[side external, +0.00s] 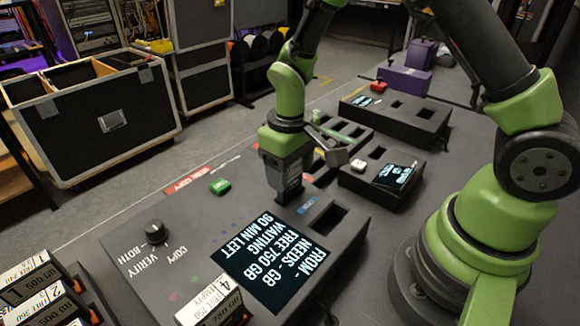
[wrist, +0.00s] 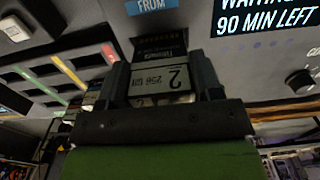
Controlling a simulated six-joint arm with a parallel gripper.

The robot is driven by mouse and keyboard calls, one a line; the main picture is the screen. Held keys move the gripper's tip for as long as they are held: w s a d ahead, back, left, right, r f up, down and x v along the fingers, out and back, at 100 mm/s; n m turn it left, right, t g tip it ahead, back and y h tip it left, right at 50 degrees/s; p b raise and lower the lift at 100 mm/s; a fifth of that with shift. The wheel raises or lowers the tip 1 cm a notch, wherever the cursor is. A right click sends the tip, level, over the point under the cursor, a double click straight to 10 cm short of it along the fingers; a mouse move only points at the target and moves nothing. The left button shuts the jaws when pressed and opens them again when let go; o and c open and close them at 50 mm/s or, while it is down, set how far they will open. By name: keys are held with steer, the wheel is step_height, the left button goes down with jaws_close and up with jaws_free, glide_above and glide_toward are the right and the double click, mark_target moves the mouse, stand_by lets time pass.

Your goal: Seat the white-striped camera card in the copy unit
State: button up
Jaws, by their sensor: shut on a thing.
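My gripper (side external: 287,190) is shut on a dark camera card (wrist: 160,85), pointing down at the copy unit (side external: 150,270). In the wrist view the card shows a grey label reading "2" and "256 GB", with a pale line across it. The card's leading end is at a dark slot (wrist: 160,43) beside the blue FROM label (wrist: 152,5). I cannot tell how far it is inside. In the side view the fingers hide most of the card. A second, empty-looking slot (side external: 326,219) lies to the right. The unit's screen (side external: 290,262) reads FROM -, NEEDS -, FREE 750 GB, WAITING.
A rack with coloured stripes (wrist: 50,75) stands close beside my gripper. A small unit with a screen (side external: 382,178) and a longer black unit (side external: 397,115) lie behind. A knob (side external: 156,231), a green button (side external: 220,186) and numbered drives (side external: 40,285) are at the left.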

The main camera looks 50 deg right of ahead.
steer(key=shift+f, duration=1.15)
stand_by(1.2)
steer(key=o, duration=1.2)
steer(key=shift+r, duration=3.8)
